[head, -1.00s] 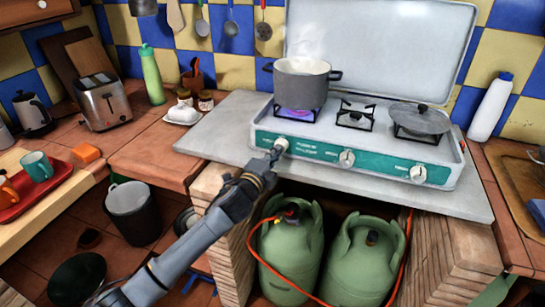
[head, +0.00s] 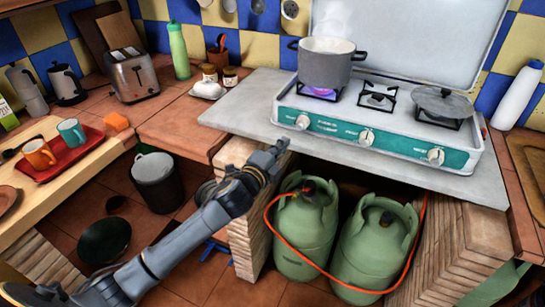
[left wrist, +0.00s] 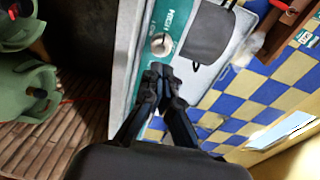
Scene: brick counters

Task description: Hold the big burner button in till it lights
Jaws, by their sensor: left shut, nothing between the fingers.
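The camping stove (head: 335,129) has a teal front panel with a row of three white knobs. The left knob (head: 302,122) is the big burner's, below the grey pot (head: 331,68). A blue-violet flame (head: 322,94) burns under the pot. My left gripper (head: 281,147) is shut and empty, below and left of that knob, with a gap between them, near the front edge of the slab. In the left wrist view the shut fingertips (left wrist: 163,72) point toward a white knob (left wrist: 161,43) on the teal panel. My right gripper is not in view.
Two green gas bottles (head: 306,232) with an orange hose stand under the grey slab (head: 243,103). A brick pillar (head: 248,215) is close to my left gripper. A toaster (head: 133,75) and a red tray (head: 62,156) are at the left.

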